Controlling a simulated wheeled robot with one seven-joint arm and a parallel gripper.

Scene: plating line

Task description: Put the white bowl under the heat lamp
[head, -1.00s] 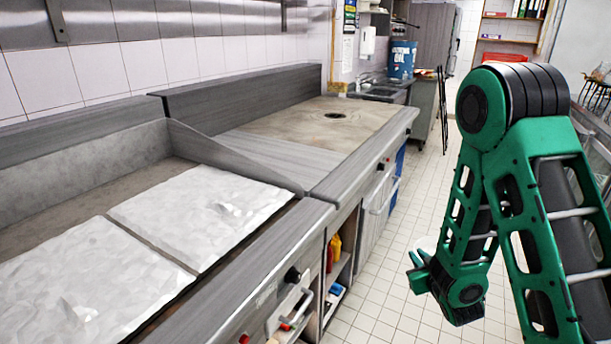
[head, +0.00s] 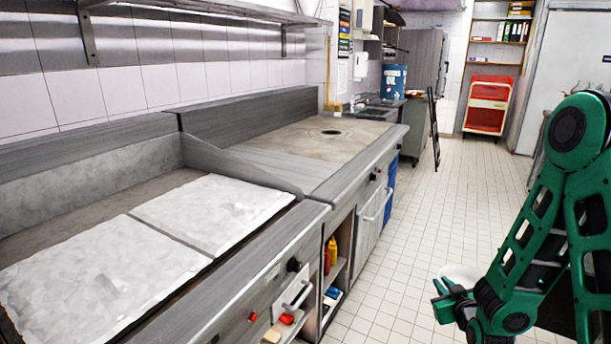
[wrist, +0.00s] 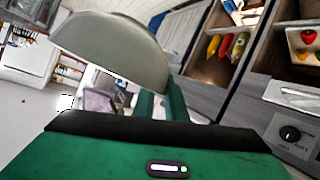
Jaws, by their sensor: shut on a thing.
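The white bowl (head: 462,274) is at my gripper (head: 450,293), at the lower right of the head view, over the tiled floor. In the wrist view the bowl (wrist: 118,48) looks pale grey and is tipped on its side, its curved wall filling the upper left. My gripper (wrist: 160,105) is shut on the bowl's edge. The exact contact is partly hidden by the gripper body. No heat lamp can be made out in either view.
A long steel cooking line with a pale griddle (head: 100,285) and a flat brown hot plate (head: 320,136) runs along the left. A blue drum (head: 393,83) and a red cart (head: 488,104) stand farther back. The tiled floor (head: 420,215) between is clear.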

